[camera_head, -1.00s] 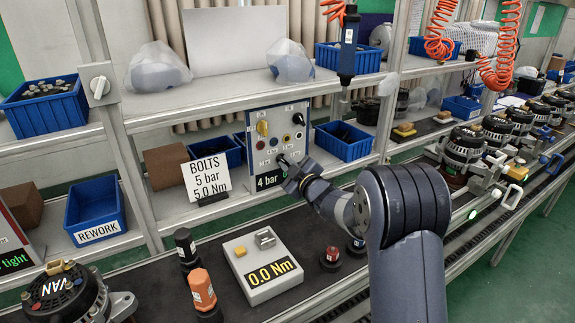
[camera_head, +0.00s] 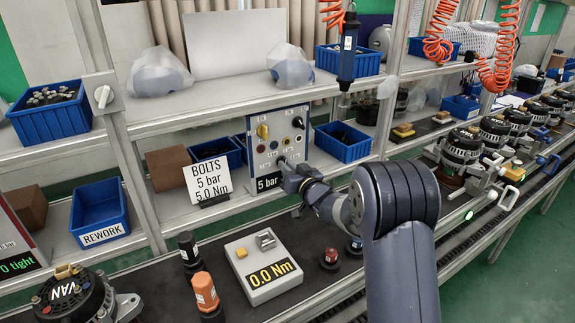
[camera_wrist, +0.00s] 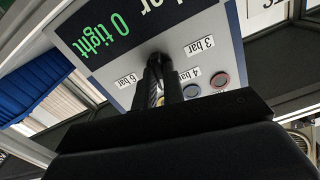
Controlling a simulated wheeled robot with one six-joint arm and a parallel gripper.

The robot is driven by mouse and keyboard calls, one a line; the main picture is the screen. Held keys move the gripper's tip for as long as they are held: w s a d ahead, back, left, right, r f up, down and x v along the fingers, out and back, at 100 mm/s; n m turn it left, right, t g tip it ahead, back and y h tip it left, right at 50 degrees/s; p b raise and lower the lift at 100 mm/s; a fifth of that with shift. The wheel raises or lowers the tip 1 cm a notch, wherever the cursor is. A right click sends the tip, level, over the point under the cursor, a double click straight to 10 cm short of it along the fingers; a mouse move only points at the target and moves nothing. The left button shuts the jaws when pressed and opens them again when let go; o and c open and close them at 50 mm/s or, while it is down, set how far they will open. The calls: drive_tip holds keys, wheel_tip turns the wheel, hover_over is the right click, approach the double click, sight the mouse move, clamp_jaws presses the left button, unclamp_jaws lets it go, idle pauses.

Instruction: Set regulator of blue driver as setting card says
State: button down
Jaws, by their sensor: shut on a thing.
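The regulator panel (camera_head: 264,145) is a light board with a yellow knob, coloured ports and a display (camera_head: 268,182) reading "5 bar". My gripper (camera_head: 284,166) reaches its lower right part and is shut on the regulator knob, mostly hidden by the fingers. In the wrist view the gripper (camera_wrist: 160,66) meets the panel (camera_wrist: 120,60) among labels such as "3 bar", "4 bar" and "6 bar"; green text there reads "0 tight". The setting card (camera_head: 208,181) reads "BOLTS 5 bar 5.0 Nm". The blue driver (camera_head: 348,48) hangs from an orange coiled hose above.
A torque tester (camera_head: 262,267) showing "0.0 Nm" sits on the bench below, with an orange-topped tool (camera_head: 206,295) beside it. Blue bins, including a REWORK bin (camera_head: 99,215), stand on the shelves. Several alternators (camera_head: 463,146) line the conveyor at right.

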drive_tip(key=shift+m+p, duration=0.5)
drive_tip(key=shift+m, duration=1.2)
drive_tip(key=shift+f, duration=0.1)
drive_tip(key=c, duration=1.5)
unclamp_jaws()
drive_tip(key=shift+s, duration=0.1)
drive_tip(key=b+v, duration=0.1)
drive_tip(key=v, duration=0.9)
drive_tip(key=shift+s+d, duration=0.25)
drive_tip(key=shift+d, duration=0.05)
drive_tip(key=shift+w+a, duration=0.1)
